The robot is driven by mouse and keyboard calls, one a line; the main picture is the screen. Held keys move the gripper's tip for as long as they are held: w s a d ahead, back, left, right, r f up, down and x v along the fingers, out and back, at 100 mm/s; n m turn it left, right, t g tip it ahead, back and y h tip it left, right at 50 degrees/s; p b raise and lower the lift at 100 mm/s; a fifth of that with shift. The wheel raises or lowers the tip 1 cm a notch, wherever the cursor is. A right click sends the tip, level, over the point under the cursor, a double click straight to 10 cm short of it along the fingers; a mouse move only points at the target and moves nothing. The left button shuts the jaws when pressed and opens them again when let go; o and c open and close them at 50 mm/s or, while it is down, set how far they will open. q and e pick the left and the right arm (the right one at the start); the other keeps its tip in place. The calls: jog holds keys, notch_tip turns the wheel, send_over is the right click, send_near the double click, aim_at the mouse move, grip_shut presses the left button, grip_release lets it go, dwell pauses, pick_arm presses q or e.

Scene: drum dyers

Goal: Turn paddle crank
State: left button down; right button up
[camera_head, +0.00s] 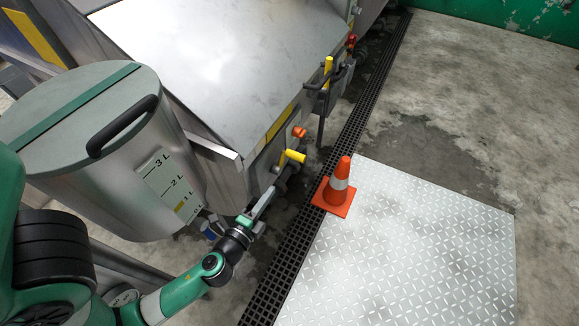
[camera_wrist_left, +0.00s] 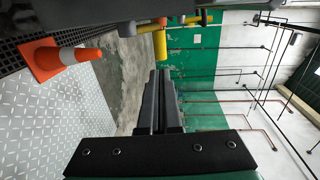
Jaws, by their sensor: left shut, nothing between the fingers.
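A yellow handle (camera_head: 293,156), likely the crank's grip, sticks out from the side of the steel machine. A second yellow handle (camera_head: 328,66) stands upright farther along the same side. My left gripper (camera_head: 272,192) is shut and empty, close to the nearer handle on its near side. In the left wrist view the shut fingers (camera_wrist_left: 160,73) point towards a yellow handle (camera_wrist_left: 160,42) just beyond their tips. Whether they touch it I cannot tell. The crank's arm and hub are largely hidden. My right gripper is not in view.
An orange cone (camera_head: 338,187) stands on a patterned metal plate (camera_head: 420,250), right of the gripper. A drain grate (camera_head: 362,100) runs along the machine. A lidded steel drum (camera_head: 95,150) with litre marks stands left of the gripper. The concrete floor at right is clear.

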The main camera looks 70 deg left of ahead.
aim_at(294, 158)
pick_arm(q)
jog(key=p+x, duration=0.1)
jog(key=x, duration=1.1)
jog(key=shift+w+a+r, duration=0.1)
jog(key=shift+w+a, duration=0.05)
jog(key=shift+a, duration=0.05)
jog(key=shift+w+a, duration=0.15)
jog(key=shift+w, duration=0.1)
jog(key=shift+w+a, duration=0.3)
